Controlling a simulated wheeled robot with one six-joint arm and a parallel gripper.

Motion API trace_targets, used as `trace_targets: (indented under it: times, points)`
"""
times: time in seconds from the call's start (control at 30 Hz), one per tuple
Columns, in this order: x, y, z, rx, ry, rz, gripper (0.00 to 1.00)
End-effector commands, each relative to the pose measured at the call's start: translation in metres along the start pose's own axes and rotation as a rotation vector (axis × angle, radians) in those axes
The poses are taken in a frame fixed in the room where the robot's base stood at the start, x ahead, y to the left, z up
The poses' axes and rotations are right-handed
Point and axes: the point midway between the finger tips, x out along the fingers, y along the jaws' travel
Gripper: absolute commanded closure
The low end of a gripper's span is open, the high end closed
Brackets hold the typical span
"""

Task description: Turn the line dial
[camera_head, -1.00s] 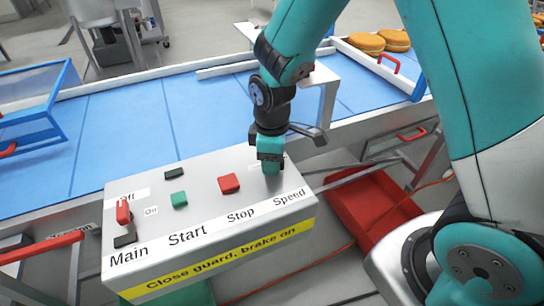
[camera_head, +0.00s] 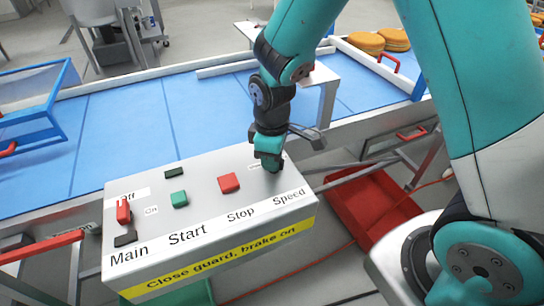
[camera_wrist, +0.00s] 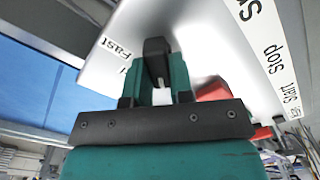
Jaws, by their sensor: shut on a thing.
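The line dial (camera_wrist: 157,48) is a black knob on the control box's grey top, seen in the wrist view. My gripper (camera_wrist: 157,78) has its teal fingers on both sides of the knob and is shut on it. In the head view my gripper (camera_head: 269,163) points down at the top right of the box, above the "Speed" label (camera_head: 289,197). There the fingers hide the knob. A "Fast" label (camera_wrist: 117,48) lies left of the knob in the wrist view.
The control box (camera_head: 210,214) also carries a red stop button (camera_head: 229,182), a green start button (camera_head: 179,199) and a red main switch (camera_head: 123,212). A blue conveyor (camera_head: 160,120) runs behind. A red crate (camera_head: 372,212) stands on the right.

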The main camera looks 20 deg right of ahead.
Motion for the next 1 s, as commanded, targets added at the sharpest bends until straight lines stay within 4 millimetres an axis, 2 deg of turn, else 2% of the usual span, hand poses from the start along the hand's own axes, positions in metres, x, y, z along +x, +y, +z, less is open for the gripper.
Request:
trace_targets:
  times: [0.7,1.0]
  points:
    - [-0.0014,0.0031,0.0,0.637,0.003,0.001,1.0]
    - [-0.0013,0.0038,0.0004,0.826,0.003,0.001,1.0]
